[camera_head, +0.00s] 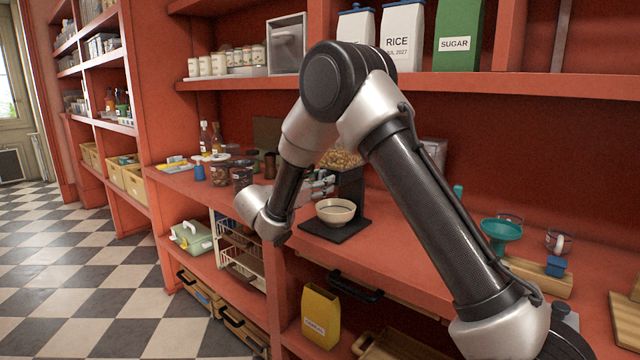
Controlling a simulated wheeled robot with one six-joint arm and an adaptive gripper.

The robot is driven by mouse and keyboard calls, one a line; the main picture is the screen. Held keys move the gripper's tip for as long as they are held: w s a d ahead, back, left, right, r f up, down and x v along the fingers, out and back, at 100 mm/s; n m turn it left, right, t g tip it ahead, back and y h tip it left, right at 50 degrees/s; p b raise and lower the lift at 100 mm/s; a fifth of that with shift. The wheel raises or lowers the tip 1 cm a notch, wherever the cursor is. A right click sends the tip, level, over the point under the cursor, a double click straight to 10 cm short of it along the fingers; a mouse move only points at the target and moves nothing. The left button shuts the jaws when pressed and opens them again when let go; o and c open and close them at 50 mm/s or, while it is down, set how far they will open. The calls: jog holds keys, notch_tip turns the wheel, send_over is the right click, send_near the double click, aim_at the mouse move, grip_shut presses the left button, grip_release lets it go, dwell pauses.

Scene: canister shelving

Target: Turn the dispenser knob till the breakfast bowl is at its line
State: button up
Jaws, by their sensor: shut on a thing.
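The dispenser stands on the red counter, with brown cereal pieces (342,159) showing in its clear upper part and a black base (322,230) below. The breakfast bowl (336,213), cream coloured, sits upright on that base under the dispenser. Its fill level and line are too small to tell. My gripper (324,183) is at the front of the dispenser, above and slightly left of the bowl, shut at the dispenser knob. The knob itself is mostly hidden by the fingers, and my arm covers part of the dispenser.
Jars (220,174) and bottles stand left on the counter. A teal funnel (501,232) and a wooden block with a blue piece (556,266) are right. The upper shelf (250,84) holds canisters, including a rice canister (402,38) and a green sugar canister (458,30). A yellow container (321,314) stands below.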

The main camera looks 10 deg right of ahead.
jog(key=o, duration=0.9)
jog(key=shift+o, duration=0.2)
jog(key=shift+a, duration=0.1)
jog(key=v, duration=1.2)
jog(key=shift+o, duration=0.2)
jog(key=w+d+n, duration=0.2)
jog(key=d+n, duration=0.1)
jog(key=shift+d+r, duration=0.15)
jog(key=shift+r, duration=0.05)
jog(key=x, duration=0.7)
jog(key=shift+w+d, duration=0.2)
